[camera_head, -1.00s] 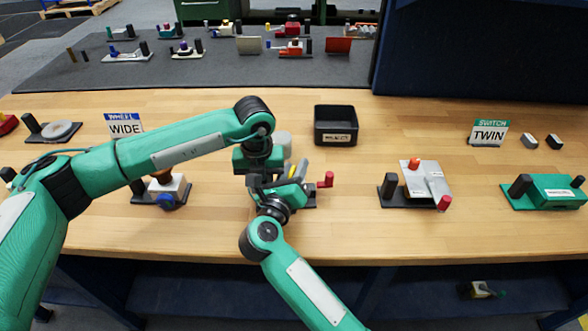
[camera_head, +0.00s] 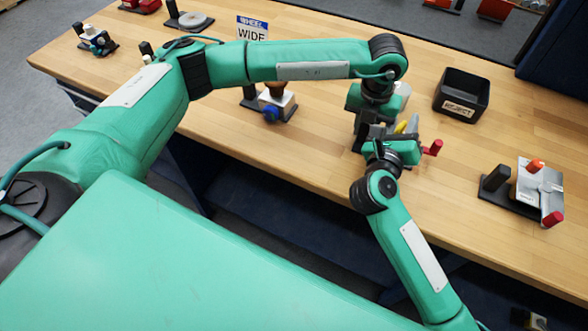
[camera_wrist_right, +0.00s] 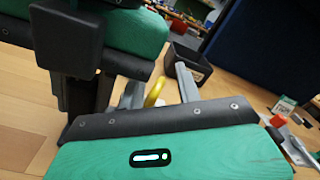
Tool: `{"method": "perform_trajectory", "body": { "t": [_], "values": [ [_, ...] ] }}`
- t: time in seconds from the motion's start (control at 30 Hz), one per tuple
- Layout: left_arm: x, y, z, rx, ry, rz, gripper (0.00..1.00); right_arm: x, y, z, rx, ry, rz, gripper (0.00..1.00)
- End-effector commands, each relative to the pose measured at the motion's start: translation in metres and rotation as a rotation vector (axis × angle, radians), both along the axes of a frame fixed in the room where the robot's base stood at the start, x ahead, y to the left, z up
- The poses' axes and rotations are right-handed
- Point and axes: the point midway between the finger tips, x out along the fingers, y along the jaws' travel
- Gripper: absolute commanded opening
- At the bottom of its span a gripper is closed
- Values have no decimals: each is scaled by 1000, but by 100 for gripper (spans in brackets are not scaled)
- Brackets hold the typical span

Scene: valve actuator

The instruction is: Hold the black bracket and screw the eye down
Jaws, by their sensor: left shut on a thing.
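The yellow eye (camera_head: 401,127) shows as a small strip between my two grippers in the head view. In the right wrist view the yellow eye (camera_wrist_right: 155,92) is a ring between the grey fingers, nearer the left finger. My right gripper (camera_head: 408,128) has its fingers apart around the eye, with a gap visible beside it; it also shows in the right wrist view (camera_wrist_right: 160,88). My left gripper (camera_head: 370,130) points down just left of the right one and is shut on the black bracket, which it hides. A red handle (camera_head: 433,148) sticks out to the right.
A black REJECT bin (camera_head: 461,95) stands behind and to the right. A device with a black post and grey plate (camera_head: 540,186) is at the right. A device with a blue knob (camera_head: 270,112) stands left, partly under my left arm. Bare wood lies between the right-hand devices.

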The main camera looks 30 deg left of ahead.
Motion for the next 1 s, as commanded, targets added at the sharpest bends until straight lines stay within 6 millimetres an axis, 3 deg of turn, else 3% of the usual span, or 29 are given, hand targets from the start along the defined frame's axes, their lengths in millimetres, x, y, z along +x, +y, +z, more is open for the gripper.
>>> {"method": "perform_trajectory", "body": {
  "t": [0.2, 0.8, 1.0],
  "values": [
    [-2, 2, -6, 5, 8, 1, 0, 1, -3, -1, -6, 1, 118, 32],
    [-2, 1, -6, 5, 7, 0, 0, -122, -11, -3, 1, 7, 114, 32],
    [-2, 1, -5, 5, 7, 0, 0, -126, -3, 34, -205, -196, 141, 32]
  ]
}}
